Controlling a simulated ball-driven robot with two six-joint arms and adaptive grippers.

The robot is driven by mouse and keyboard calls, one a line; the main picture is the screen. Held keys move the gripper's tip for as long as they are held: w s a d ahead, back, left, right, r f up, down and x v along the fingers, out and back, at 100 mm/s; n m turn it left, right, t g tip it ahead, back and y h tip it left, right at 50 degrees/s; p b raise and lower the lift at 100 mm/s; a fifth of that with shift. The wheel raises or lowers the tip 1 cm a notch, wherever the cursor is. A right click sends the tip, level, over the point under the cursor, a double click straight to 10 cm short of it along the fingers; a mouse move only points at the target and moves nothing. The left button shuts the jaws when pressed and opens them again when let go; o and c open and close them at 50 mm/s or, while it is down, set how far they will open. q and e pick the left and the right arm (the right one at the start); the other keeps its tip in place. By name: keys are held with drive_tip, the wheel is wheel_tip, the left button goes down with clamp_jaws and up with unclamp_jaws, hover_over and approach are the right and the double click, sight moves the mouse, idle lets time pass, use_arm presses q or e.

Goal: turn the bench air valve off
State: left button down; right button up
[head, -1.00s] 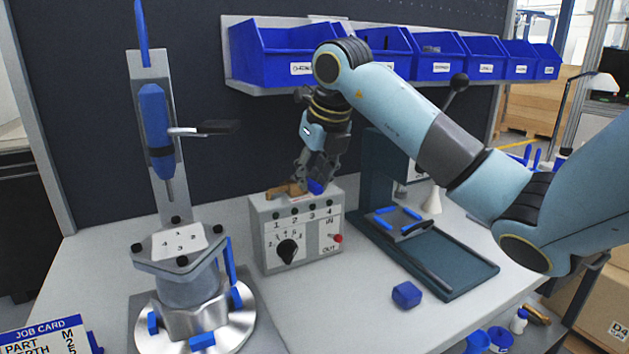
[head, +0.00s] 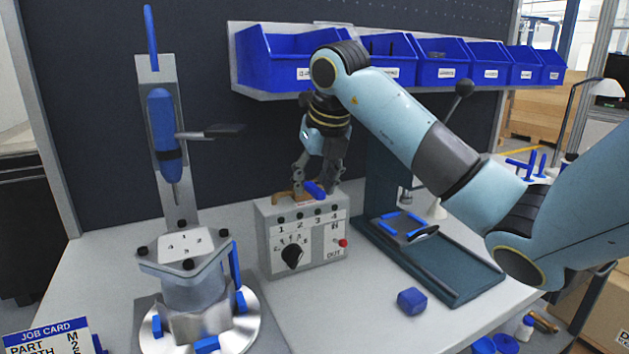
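The bench air valve has a brass body (head: 284,197) and a blue lever (head: 315,190). It sits at the top back of the grey control box (head: 305,240). The lever slants toward the front right, across the line of the brass body. My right gripper (head: 314,182) reaches down to the valve from above, behind the box's top edge. Its two dark fingers are spread, with the blue lever low between them and a visible gap. Contact with the lever is too small to make out. My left gripper is not in view.
The box front has a black knob (head: 292,256) and a red button (head: 343,243). A drill-like fixture (head: 185,270) stands left, a green press (head: 440,262) right. A blue block (head: 411,301) lies on the bench. Blue bins (head: 285,60) hang behind.

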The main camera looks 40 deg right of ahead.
drive_tip(key=shift+s+r, duration=0.1)
drive_tip(key=shift+r, duration=0.05)
drive_tip(key=v, duration=0.7)
idle(0.6)
